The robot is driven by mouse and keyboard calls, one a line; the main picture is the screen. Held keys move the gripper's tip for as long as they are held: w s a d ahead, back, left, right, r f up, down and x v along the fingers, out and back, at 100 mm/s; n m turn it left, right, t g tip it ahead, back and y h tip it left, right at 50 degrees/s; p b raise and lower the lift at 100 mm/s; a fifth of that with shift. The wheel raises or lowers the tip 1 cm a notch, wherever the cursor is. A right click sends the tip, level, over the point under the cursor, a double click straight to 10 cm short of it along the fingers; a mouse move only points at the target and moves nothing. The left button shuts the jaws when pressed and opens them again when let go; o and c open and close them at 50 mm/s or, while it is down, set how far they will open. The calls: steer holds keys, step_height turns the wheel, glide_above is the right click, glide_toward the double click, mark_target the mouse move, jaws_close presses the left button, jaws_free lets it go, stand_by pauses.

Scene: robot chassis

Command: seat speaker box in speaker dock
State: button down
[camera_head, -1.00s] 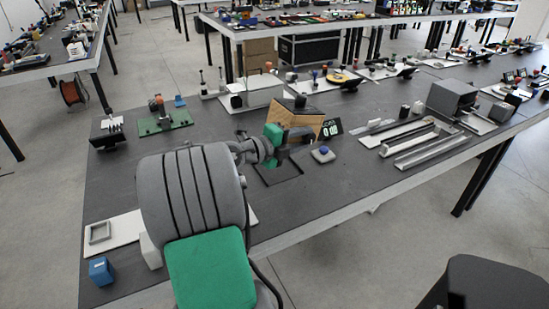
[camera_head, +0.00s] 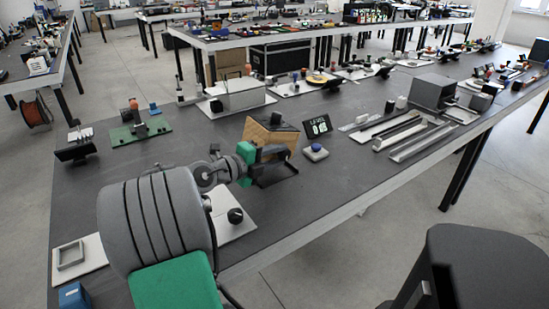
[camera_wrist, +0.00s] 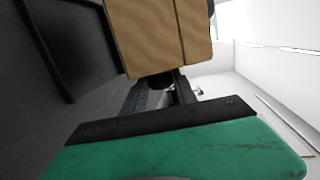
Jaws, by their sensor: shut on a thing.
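The speaker box (camera_head: 262,135) is a wood-brown block with a dark top. My gripper (camera_head: 272,153), with a green body, is in front of it in the head view, its dark fingers shut. In the wrist view the fingers (camera_wrist: 163,92) reach the lower edge of the brown box (camera_wrist: 150,35) and close around a small dark part there, mostly hidden. A dark, low tray (camera_head: 278,174), which looks like the speaker dock, lies just below the gripper. A dark recessed shape (camera_wrist: 65,45) beside the box in the wrist view may be this dock. The box appears outside the tray; their gap is unclear.
A small display (camera_head: 317,126) and a blue-topped button (camera_head: 316,151) stand right of the box. Grey rails (camera_head: 405,137) lie farther right. A white plate with a black knob (camera_head: 235,216) is in front.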

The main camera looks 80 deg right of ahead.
step_height(320, 180, down, 2)
step_height(320, 180, down, 3)
steer(key=shift+f+b, duration=0.1)
steer(key=shift+b, duration=0.4)
steer(key=shift+f+b, duration=0.7)
steer(key=shift+b, duration=0.4)
steer(key=c, duration=0.9)
jaws_free()
